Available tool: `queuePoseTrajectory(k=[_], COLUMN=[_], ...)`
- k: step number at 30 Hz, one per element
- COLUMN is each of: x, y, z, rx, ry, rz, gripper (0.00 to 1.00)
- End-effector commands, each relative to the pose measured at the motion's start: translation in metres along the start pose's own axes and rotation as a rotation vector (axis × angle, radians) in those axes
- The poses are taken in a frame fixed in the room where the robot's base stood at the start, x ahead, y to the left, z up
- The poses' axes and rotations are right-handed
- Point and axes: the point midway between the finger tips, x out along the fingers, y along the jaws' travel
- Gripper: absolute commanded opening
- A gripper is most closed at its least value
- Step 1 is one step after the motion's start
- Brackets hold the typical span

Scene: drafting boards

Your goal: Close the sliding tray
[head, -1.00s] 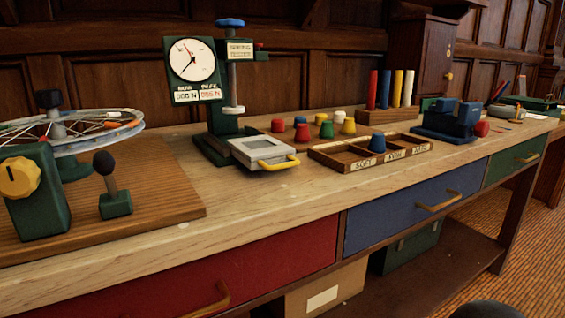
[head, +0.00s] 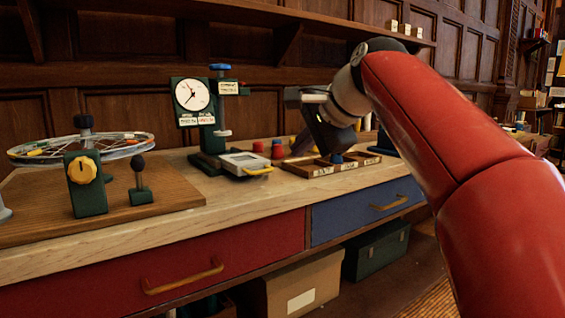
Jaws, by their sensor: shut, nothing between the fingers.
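My gripper (head: 300,146) is up and to the right of the tray, above the wooden sorting box, apart from the handle. It is shut and empty. Its fingers are small and partly dark against the background.
The wooden sorting box (head: 345,166) with a blue peg sits right of the tray, with red pegs (head: 277,150) behind. A wheel stand (head: 86,184) and a black-knobbed lever (head: 139,180) stand on the left board. Bench top in front of the tray is clear.

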Motion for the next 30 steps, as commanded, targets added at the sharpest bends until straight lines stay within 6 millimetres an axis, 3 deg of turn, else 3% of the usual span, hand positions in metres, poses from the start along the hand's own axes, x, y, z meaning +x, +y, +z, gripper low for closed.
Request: queuePoseTrajectory(k=[15,21,30], x=[0.101,0.122,0.129], y=[-0.001,-0.014,-0.017], z=[0.0,0.0,0.0], rx=[-0.004,-0.005,-0.005], ry=[0.0,0.001,0.002], rz=[0.002,0.002,0.001], gripper=[0.0,0.0,0.0])
